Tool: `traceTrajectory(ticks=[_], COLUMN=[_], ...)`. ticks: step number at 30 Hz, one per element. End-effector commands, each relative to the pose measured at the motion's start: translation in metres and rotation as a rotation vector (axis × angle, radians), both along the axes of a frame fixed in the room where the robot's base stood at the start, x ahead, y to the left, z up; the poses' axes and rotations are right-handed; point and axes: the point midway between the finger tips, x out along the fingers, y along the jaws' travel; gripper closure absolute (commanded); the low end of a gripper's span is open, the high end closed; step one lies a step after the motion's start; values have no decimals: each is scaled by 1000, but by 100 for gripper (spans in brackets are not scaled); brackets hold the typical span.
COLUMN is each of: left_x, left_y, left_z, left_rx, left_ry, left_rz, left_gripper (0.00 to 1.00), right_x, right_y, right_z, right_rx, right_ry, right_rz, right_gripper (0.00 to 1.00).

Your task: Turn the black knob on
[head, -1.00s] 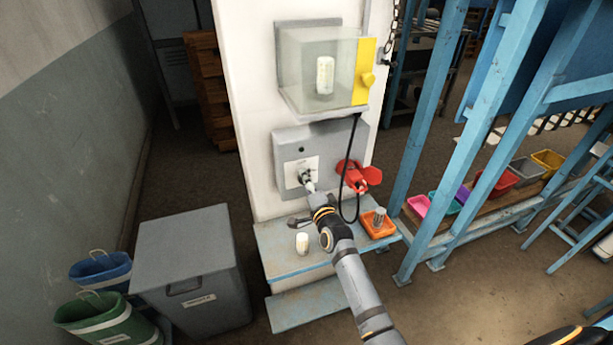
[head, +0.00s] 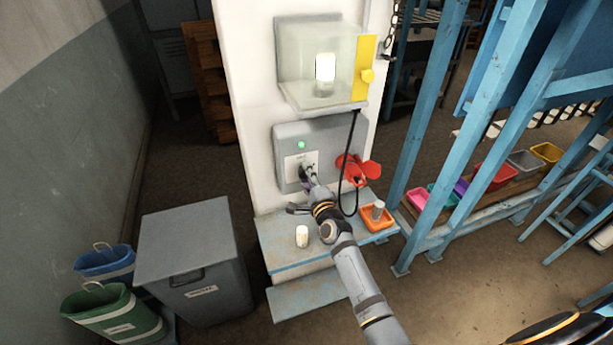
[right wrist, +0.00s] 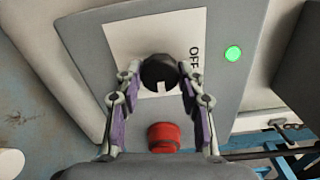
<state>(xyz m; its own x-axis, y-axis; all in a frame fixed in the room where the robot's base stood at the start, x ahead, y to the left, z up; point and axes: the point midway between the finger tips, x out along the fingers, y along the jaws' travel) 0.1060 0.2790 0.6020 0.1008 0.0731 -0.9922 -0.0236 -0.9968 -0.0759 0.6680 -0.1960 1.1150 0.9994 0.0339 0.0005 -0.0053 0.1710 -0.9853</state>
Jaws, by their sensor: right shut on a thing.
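The black knob (right wrist: 158,70) sits on a white plate (right wrist: 120,38) marked OFF, on the grey switch box (head: 285,140). A pale mark on the knob points toward the bottom of the right wrist view. My right gripper (right wrist: 159,80) has its two fingers on either side of the knob and is shut on it. In the head view my right gripper (head: 310,178) reaches the box front and mostly hides the knob. A small green light (head: 301,145) is lit on the box; it also shows in the right wrist view (right wrist: 233,53). My left gripper is not in view.
A red button (right wrist: 163,137) lies near the knob. Below, a ledge (head: 275,255) holds a white cylinder (head: 302,236) and orange tray (head: 390,220).

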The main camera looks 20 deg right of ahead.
Motion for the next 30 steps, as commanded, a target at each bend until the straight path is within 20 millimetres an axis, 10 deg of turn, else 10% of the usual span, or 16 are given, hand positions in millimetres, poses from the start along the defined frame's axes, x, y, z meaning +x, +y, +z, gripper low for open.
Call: traceTrajectory(ticks=[8,9,13,23,30], left_x=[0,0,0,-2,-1], left_y=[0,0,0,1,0], left_z=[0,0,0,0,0], left_rx=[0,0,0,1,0], left_ry=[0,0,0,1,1], left_rz=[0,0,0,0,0], left_gripper=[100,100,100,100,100], right_x=[0,0,0,-2,-48], right_y=[0,0,0,0,-1], right_z=[1,1,1,0,-3], right_rx=[2,2,1,1,1], right_ry=[-1,-1,-1,0,4], right_rz=[0,0,0,0,0], right_gripper=[93,56,38,38,38])
